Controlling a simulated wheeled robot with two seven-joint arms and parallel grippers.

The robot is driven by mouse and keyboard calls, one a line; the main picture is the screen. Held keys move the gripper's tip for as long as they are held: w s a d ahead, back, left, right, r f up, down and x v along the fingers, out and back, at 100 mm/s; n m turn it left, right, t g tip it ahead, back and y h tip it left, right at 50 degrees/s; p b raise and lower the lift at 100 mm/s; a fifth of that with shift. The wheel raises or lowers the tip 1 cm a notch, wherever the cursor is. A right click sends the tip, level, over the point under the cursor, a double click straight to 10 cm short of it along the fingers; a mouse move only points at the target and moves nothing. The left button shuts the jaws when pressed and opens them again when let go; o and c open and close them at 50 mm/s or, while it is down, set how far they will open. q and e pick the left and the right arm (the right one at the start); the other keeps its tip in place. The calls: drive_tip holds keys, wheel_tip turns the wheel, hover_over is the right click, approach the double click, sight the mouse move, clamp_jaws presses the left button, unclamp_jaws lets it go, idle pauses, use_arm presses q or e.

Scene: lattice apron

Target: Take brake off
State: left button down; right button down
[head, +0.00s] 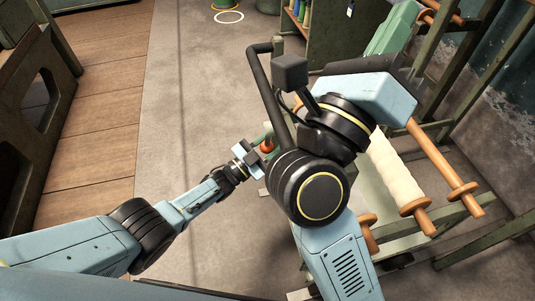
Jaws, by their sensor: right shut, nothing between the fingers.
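A small orange-red knob (267,147) shows near the middle of the head view, beside the black tubular handle (262,75). Whether it belongs to the brake is not clear. My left gripper (257,153) is at the knob, its fingertips too small to tell open from shut or touching from apart. My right arm crosses in front of the green frame (485,75) and hides part of it. My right gripper (388,68) is shut and empty near the frame's upper part, well to the right of the knob. Its fingertips are hard to make out.
A roll of cream material (396,172) with wooden ends and a wooden bar (440,160) are on the frame at right. A green shelf (342,35) stands behind. A dark green cabinet (38,110) stands at left. The grey floor (190,100) between is clear.

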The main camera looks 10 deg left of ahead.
drive_tip(key=w+a+f+n+g+y, duration=0.1)
drive_tip(key=a+f+n+y, duration=0.4)
drive_tip(key=a+n+y, duration=0.3)
drive_tip(key=w+a+f+n+y, duration=0.2)
drive_tip(key=a+f+n+y, duration=0.4)
drive_tip(key=a+n+y, duration=0.25)
drive_tip(key=g+h, duration=0.2)
drive_tip(key=g, duration=0.8)
approach(267, 151)
drive_tip(key=shift+n, duration=0.25)
drive_tip(key=x, duration=0.5)
drive_tip(key=shift+s+f, duration=0.2)
drive_tip(key=shift+f, duration=0.1)
drive_tip(key=shift+w+a+f, duration=0.1)
drive_tip(key=shift+w+f, duration=0.05)
drive_tip(key=shift+w, duration=0.25)
drive_tip(key=shift+w+a+f, duration=0.1)
drive_tip(key=shift+w+f, duration=0.05)
drive_tip(key=shift+w, duration=0.2)
